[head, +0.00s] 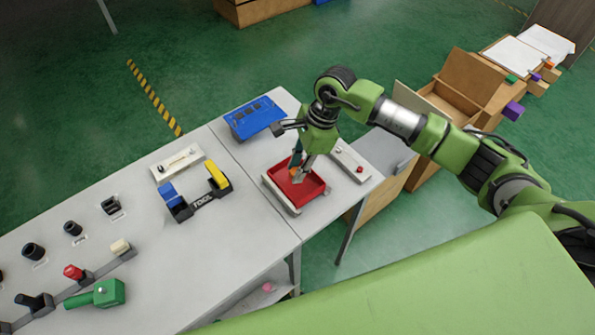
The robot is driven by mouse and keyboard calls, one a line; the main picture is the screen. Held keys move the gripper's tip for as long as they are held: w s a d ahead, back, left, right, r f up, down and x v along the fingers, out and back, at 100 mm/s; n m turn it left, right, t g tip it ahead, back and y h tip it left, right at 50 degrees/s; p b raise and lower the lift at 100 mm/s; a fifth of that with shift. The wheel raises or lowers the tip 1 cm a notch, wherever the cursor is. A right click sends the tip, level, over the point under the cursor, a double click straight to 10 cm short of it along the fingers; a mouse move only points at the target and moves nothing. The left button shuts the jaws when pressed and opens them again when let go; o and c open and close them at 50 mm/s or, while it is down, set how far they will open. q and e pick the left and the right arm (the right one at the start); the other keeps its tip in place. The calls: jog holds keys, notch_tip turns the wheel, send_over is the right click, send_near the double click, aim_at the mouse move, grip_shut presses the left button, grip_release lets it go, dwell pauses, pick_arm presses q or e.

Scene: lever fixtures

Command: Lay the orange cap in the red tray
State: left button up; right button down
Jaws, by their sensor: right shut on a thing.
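The red tray (311,190) sits on the right-hand table, near its front edge. My right gripper (297,175) points down over the tray, with its fingertips inside the tray's outline. It is shut on the orange cap (292,172), of which only a small orange patch shows between the fingers. I cannot tell whether the cap touches the tray floor. My left gripper is not in view.
A blue panel (255,118) lies behind the tray, and a pale fixture with a red knob (350,161) is to its right. A tool holder (196,200) stands to the left. Several levers and a green object (108,292) line the left table.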

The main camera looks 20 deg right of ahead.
notch_tip(320, 180, down, 2)
jog(key=shift+f+p, duration=0.1)
jog(key=shift+p, duration=0.75)
jog(key=shift+w+f, duration=0.1)
jog(key=shift+f, duration=0.4)
jog(key=shift+f, duration=0.15)
jog(key=c, duration=1.8)
grip_release()
jog(key=shift+o, duration=0.2)
